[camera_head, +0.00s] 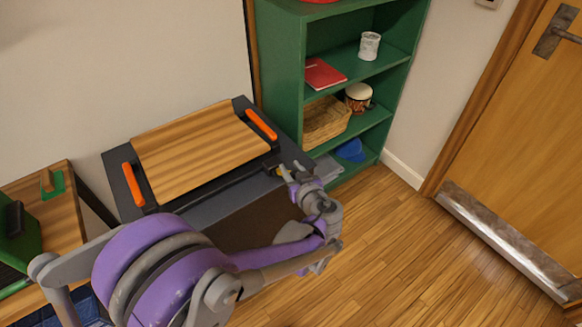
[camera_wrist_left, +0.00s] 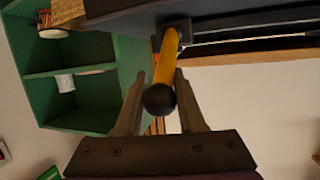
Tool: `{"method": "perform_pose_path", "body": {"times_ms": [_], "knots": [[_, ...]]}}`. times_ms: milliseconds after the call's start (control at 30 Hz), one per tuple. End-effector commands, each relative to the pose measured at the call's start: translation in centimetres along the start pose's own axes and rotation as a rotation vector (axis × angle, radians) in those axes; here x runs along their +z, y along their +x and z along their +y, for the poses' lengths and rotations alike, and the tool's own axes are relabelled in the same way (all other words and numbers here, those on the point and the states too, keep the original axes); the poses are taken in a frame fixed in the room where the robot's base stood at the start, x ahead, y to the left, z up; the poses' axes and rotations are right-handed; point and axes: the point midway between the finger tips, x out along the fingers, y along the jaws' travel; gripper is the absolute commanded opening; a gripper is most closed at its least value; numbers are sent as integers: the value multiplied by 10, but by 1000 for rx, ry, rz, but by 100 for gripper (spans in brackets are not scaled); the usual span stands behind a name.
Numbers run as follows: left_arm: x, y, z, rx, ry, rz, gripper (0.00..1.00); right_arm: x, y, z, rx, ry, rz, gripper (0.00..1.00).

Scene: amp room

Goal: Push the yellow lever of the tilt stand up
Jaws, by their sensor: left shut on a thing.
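The tilt stand (camera_head: 220,208) is a dark frame against the wall with a wooden board (camera_head: 200,145) on top and an orange handle on each side. Its yellow lever (camera_head: 284,171) shows as a small patch at the front right corner. In the left wrist view, the yellow lever (camera_wrist_left: 166,58) ends in a black ball knob (camera_wrist_left: 159,99) between the two fingers. My left gripper (camera_head: 287,177) is at that corner, and in the wrist view (camera_wrist_left: 161,74) it is shut on the lever. My right gripper is out of view.
A green shelf (camera_head: 288,60) with a basket (camera_head: 326,122), a drum (camera_head: 358,97), a white can (camera_head: 369,45) and a red book (camera_head: 323,73) stands right behind the stand. A wooden table (camera_head: 62,205) is at left. The wooden floor (camera_head: 400,255) at right is clear, up to a door (camera_head: 529,150).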

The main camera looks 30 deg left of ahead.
Motion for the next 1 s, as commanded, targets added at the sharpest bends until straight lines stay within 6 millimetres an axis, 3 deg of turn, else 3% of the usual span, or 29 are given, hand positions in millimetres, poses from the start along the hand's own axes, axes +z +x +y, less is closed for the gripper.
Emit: {"method": "perform_pose_path", "body": {"times_ms": [33, 100, 400, 700, 1000], "knots": [[-13, 0, -2, 4, -15, -41, 0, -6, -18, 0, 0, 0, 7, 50], [-18, 3, -4, 10, -32, -105, 0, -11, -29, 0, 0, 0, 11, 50], [-32, 20, -10, 40, -102, -378, 0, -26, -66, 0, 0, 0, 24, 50], [-39, 39, -15, 69, -163, -622, 0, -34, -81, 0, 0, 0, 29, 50], [-41, 53, -19, 68, -157, -614, 0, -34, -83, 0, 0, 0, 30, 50]]}}
